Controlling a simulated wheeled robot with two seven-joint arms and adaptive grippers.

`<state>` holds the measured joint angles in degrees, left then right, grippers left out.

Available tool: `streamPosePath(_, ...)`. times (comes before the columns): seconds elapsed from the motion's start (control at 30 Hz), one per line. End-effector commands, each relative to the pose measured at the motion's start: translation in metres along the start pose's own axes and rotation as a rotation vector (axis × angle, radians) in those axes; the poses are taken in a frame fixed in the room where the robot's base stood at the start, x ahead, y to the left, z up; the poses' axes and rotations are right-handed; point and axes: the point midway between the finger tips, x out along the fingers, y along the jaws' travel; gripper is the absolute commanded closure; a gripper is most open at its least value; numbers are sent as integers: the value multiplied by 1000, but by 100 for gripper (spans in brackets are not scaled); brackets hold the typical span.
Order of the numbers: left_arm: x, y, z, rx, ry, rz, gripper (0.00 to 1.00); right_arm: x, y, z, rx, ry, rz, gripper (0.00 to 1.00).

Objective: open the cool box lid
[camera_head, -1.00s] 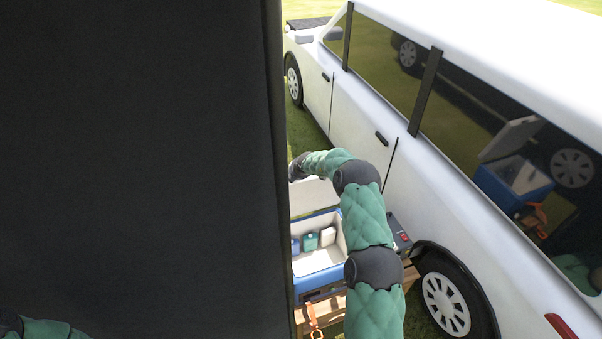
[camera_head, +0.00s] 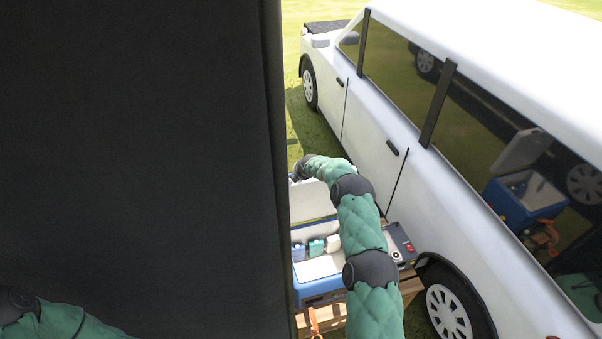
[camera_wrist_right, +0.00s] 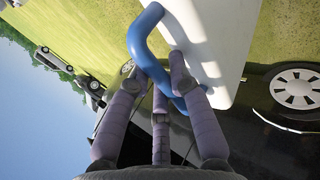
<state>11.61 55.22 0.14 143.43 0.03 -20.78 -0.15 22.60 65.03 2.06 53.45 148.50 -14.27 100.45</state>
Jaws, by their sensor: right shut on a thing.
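The blue cool box (camera_head: 318,289) has a white inside and stands at lower centre, partly hidden by my right arm and a dark panel. Its white lid (camera_head: 314,201) is raised at the far side, so the box is open. Blue, teal and white items show inside. My right gripper (camera_head: 299,170) is at the lid's top edge, partly hidden by the panel. In the right wrist view, my right gripper (camera_wrist_right: 180,88) is shut on the lid's blue handle (camera_wrist_right: 143,40), with the white lid (camera_wrist_right: 215,40) beside it. My left arm shows at lower left; its gripper is out of view.
A dark panel (camera_head: 140,150) blocks the left half of the head view. A white car (camera_head: 430,210) stands close on the right; its window reflects the open box. A wooden crate (camera_head: 410,287) is under the box, with an orange strap (camera_head: 314,322) in front.

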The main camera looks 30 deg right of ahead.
Motion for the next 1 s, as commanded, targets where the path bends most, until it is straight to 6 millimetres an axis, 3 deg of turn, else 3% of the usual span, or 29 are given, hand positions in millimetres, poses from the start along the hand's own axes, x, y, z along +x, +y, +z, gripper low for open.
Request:
streamPosePath(0.3, 0, 0, 0, 0, 0, 0, 59, 3, -7, -1, -3, 1, -11, 100)
streamPosePath(0.33, 0, 0, 0, 0, 0, 0, 59, 3, -7, -1, -3, 1, -12, 74)
streamPosePath(0.4, 0, 0, 0, 0, 0, 0, 59, 3, -7, -1, -3, 1, -12, 54)
streamPosePath(1.0, 0, 0, 0, 0, 0, 0, 59, -5, -1, 0, -1, -1, -3, 54)
